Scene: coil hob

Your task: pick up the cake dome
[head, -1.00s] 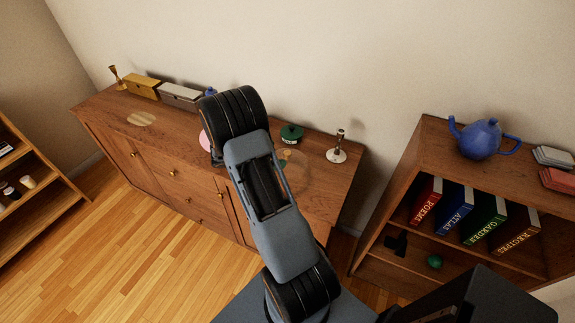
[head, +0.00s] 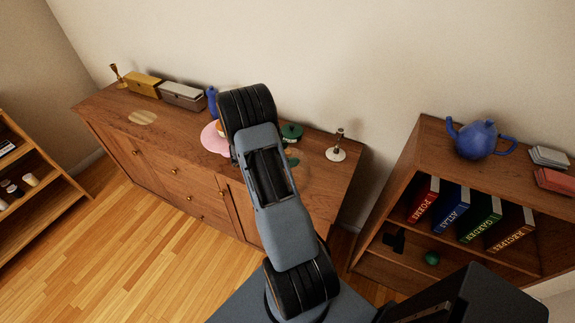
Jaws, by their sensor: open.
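A faint, see-through round shape (head: 308,172) shows on the right part of the sideboard, just right of my arm. It may be the cake dome, but its outline is too weak to be sure. A small dark green spot (head: 293,161) shows at its upper left, partly beside my arm. A pink plate (head: 213,143) with something orange on it lies left of my arm, partly hidden by it. My gripper is out of sight behind my arm links.
The wooden sideboard (head: 160,155) also holds a green pot (head: 291,132), a silver candlestick (head: 337,147), a blue bottle (head: 212,98), a grey box (head: 183,95) and a yellow box (head: 143,84). A bookshelf with a blue teapot (head: 478,138) stands right. The sideboard's left-front top is mostly clear.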

